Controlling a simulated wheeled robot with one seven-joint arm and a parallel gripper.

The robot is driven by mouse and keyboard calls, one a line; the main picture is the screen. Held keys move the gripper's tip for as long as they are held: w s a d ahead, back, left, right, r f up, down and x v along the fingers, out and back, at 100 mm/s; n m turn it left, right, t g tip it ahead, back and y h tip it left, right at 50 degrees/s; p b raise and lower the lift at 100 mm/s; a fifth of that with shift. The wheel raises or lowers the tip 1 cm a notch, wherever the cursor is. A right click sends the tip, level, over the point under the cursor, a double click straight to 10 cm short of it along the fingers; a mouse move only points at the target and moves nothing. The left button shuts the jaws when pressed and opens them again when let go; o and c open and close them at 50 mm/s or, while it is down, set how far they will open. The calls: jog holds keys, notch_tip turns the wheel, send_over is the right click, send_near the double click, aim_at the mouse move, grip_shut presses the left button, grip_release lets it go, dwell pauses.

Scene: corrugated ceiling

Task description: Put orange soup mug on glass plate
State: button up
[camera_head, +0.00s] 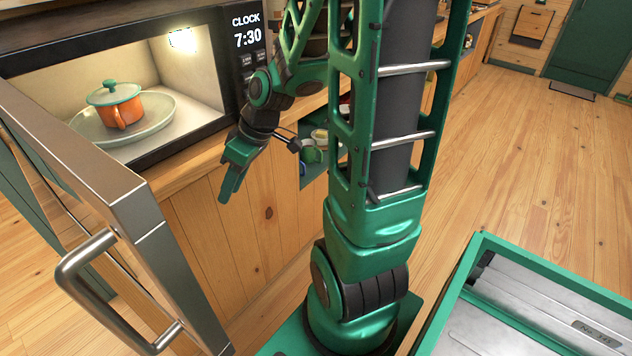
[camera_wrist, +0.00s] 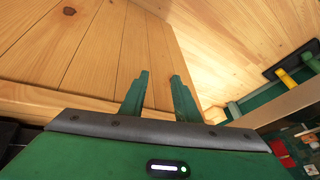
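An orange soup mug (camera_head: 121,112) with a teal lid stands upright on the glass plate (camera_head: 160,123) inside the lit microwave in the head view. The plate is round, pale and shallow. My gripper (camera_head: 229,198) is outside the microwave, to the right of and below its opening, in front of the wooden cabinet. In the wrist view my gripper (camera_wrist: 160,88) has its two green fingers apart with nothing between them. Neither mug nor plate shows in the wrist view.
The microwave door (camera_head: 95,165) is swung open toward the camera, its metal handle (camera_head: 110,295) at lower left. A wooden cabinet front (camera_head: 215,225) lies below the microwave. An open shelf with small items (camera_head: 314,150) is right of my gripper.

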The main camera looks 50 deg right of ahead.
jog(key=s+d+r+m+g+h, duration=0.1)
jog(key=s+d+r+m, duration=0.1)
jog(key=s, duration=0.4)
jog(key=s+d+r+m+g+h, duration=0.1)
jog(key=s+d+r+m, duration=0.1)
jog(key=s+m, duration=0.3)
jog(key=s+d+r+m+g+h, duration=0.1)
jog(key=s+d+r+m, duration=0.1)
jog(key=s, duration=0.6)
jog(key=shift+s+d+m+g, duration=0.2)
jog(key=shift+d+m+g, duration=0.2)
jog(key=shift+d+m, duration=0.6)
jog(key=shift+w+d, duration=0.1)
jog(key=shift+w, duration=0.05)
jog(key=shift+w+f+h, duration=0.15)
jog(key=shift+w+h, duration=0.15)
jog(key=shift+w, duration=0.15)
